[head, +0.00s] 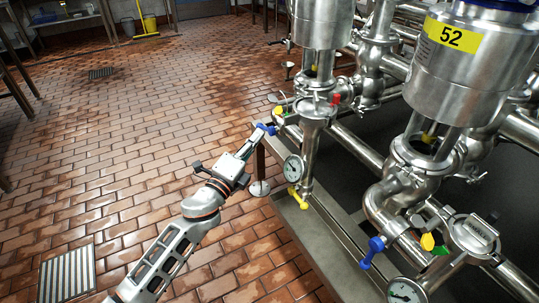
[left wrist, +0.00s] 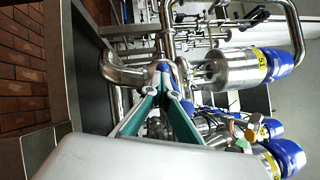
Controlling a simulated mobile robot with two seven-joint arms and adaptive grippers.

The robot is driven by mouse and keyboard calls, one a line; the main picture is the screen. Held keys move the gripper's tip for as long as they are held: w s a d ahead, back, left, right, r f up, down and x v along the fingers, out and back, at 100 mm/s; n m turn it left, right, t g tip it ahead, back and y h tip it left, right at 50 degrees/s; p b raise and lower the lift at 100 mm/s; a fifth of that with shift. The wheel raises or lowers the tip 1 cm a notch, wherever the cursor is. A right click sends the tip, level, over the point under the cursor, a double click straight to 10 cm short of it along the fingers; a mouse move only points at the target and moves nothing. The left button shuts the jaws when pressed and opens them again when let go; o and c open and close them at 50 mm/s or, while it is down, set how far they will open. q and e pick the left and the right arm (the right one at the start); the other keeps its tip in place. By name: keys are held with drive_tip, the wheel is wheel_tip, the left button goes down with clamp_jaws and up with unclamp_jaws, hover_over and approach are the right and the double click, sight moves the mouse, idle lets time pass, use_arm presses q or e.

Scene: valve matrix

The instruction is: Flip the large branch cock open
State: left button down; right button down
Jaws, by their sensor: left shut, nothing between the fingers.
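Several small cocks with coloured handles sit on the steel pipework; I cannot tell by size which is the large branch cock. A blue handle (head: 267,128) is at the tips of my left gripper (head: 257,134) in the head view. In the left wrist view the teal fingers of my left gripper (left wrist: 166,90) converge, shut, with a blue part (left wrist: 163,69) just beyond or against their tips. Contact is too small to tell. Another blue handle (head: 372,252) and a yellow handle (head: 298,198) hang lower on the pipes. My right gripper is not in view.
Two gauges (head: 293,168) (head: 405,291) and a steel valve body labelled 52 (head: 451,35) stand near. A low steel curb (head: 318,237) edges the pipework. The tiled floor (head: 130,130) at left is mostly clear.

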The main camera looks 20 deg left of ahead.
use_arm(q)
drive_tip(key=shift+w+a+r+m, duration=0.15)
drive_tip(key=shift+r+m, duration=0.1)
drive_tip(key=shift+m, duration=0.25)
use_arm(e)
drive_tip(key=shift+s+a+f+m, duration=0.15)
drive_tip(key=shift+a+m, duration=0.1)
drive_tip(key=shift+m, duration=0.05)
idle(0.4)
use_arm(q)
drive_tip(key=shift+w+a+r+b, duration=0.1)
drive_tip(key=shift+a+r+b, duration=0.05)
drive_tip(key=shift+r+b, duration=0.25)
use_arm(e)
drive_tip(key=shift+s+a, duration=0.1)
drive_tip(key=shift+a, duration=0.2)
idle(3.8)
use_arm(q)
drive_tip(key=shift+f, duration=0.1)
